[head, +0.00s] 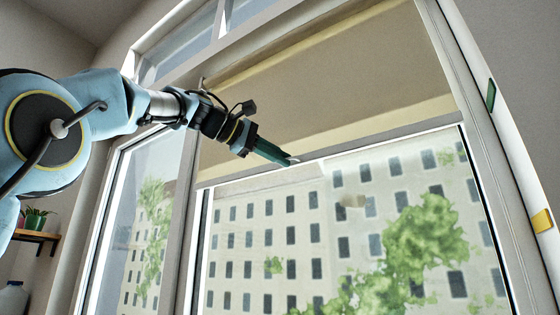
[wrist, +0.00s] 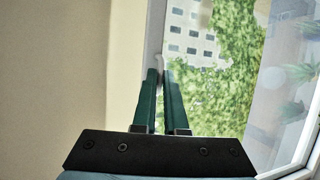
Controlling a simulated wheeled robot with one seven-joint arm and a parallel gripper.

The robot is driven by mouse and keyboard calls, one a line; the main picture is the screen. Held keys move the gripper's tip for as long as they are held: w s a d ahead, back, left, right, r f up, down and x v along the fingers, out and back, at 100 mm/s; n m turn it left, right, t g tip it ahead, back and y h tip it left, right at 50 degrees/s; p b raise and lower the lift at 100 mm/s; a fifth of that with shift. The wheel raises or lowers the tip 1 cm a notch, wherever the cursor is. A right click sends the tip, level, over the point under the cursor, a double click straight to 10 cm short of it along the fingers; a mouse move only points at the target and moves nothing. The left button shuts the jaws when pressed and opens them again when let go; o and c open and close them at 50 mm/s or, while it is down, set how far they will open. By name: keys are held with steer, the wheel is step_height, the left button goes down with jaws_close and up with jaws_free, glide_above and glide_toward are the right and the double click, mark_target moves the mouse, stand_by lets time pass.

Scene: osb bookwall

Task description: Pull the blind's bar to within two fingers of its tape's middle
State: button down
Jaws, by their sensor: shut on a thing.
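The beige blind (head: 350,85) hangs over the upper part of the window. Its pale bar (head: 380,141) runs along its lower edge, rising to the right in the head view. The bar also shows as a grey strip in the wrist view (wrist: 155,35). My gripper (head: 293,160) has long green fingers and is shut on the bar near its middle; the wrist view (wrist: 159,72) shows the fingertips close together there. A green tape (head: 491,95) is high on the right window frame, and a yellow tape (head: 542,220) is lower on it. The bar's right end is level between them.
Window glass below the bar shows a building (head: 265,240) and trees (head: 425,245) outside. A side pane (head: 145,230) stands at the left. A potted plant (head: 36,218) sits on a wooden shelf (head: 36,236) at far left, with a bottle (head: 12,297) below.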

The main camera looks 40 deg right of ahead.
steer(key=c, duration=1)
jaws_free()
steer(key=shift+o, duration=0.2)
steer(key=b+v, duration=0.2)
steer(key=v, duration=0.9)
steer(key=shift+d, duration=0.1)
